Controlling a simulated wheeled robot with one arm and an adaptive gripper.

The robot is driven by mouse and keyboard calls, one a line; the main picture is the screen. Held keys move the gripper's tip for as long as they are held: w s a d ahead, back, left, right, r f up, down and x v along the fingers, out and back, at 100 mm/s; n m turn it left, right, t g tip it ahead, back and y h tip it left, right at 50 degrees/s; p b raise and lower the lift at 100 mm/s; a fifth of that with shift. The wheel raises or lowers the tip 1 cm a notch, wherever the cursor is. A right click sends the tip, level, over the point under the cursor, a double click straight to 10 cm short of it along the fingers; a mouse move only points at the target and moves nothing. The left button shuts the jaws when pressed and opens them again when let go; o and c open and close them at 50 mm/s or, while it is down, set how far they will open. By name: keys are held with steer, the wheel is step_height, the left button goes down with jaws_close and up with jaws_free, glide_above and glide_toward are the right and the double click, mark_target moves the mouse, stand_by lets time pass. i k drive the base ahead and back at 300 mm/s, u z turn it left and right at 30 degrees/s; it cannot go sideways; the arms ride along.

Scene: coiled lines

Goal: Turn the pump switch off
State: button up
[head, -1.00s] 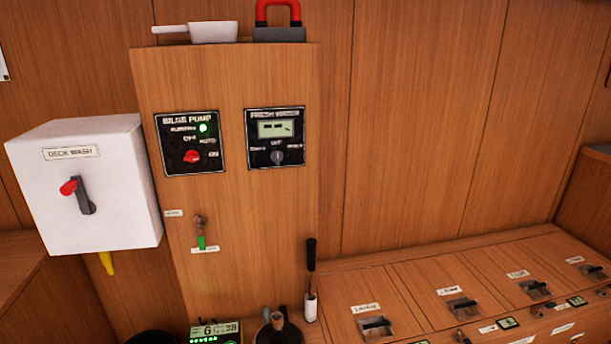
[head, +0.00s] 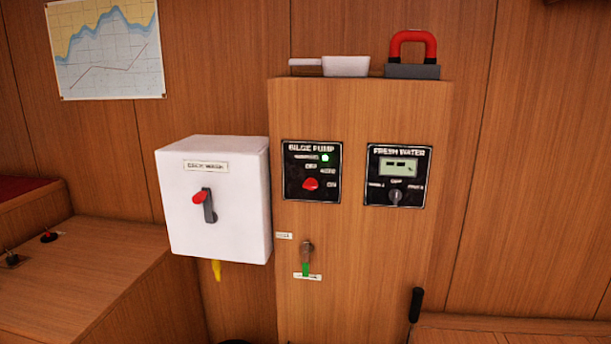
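A black bilge pump panel (head: 312,171) is on the front of a wooden cabinet, with a red knob (head: 311,184) low in its middle and a lit green lamp (head: 325,157) above it. Position labels stand around the knob; which one it points to is too small to tell. To its right is a black fresh water panel (head: 398,176) with a small display and a grey knob (head: 396,196). A white deck wash box (head: 214,200) hangs left of the cabinet, with a red-tipped grey lever (head: 208,205) angled up to the left. My gripper is not in view.
A white scoop (head: 345,66) and a red-handled grey object (head: 412,57) sit on top. A wooden bench (head: 90,275) is at left, a black handle (head: 415,305) at lower right. A chart hangs on the wall.

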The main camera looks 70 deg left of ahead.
mark_target(311, 183)
steer(key=u, duration=1.9)
steer(key=i, duration=0.35)
steer(key=u, duration=2.35)
